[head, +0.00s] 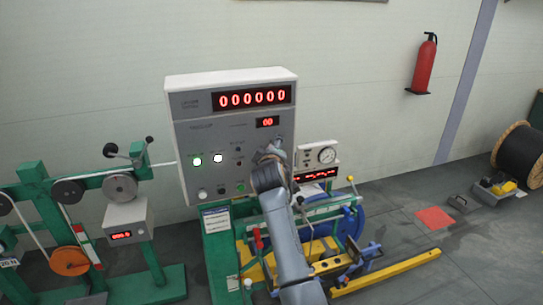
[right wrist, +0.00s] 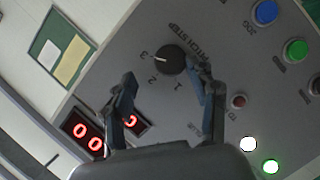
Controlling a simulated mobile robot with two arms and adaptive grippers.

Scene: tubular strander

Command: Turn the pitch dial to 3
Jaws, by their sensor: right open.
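The pitch dial is a round black knob (right wrist: 172,60) on the grey panel face, in the right wrist view. The numbers 1, 2 and 3 are printed around it, and its white mark points left, towards the 3. My right gripper (right wrist: 162,74) is open in front of the panel. One finger is close to the knob's lower right edge; I cannot tell if it touches. The other finger is apart from the knob at the lower left. In the head view my right gripper (head: 271,160) covers the dial. My left gripper is not in view.
The control panel (head: 185,130) carries a red counter display (head: 252,97) and several buttons and lamps. A blue button (right wrist: 265,12) and a green button (right wrist: 295,50) sit right of the dial in the wrist view. A pressure gauge (head: 327,155) stands right of the panel.

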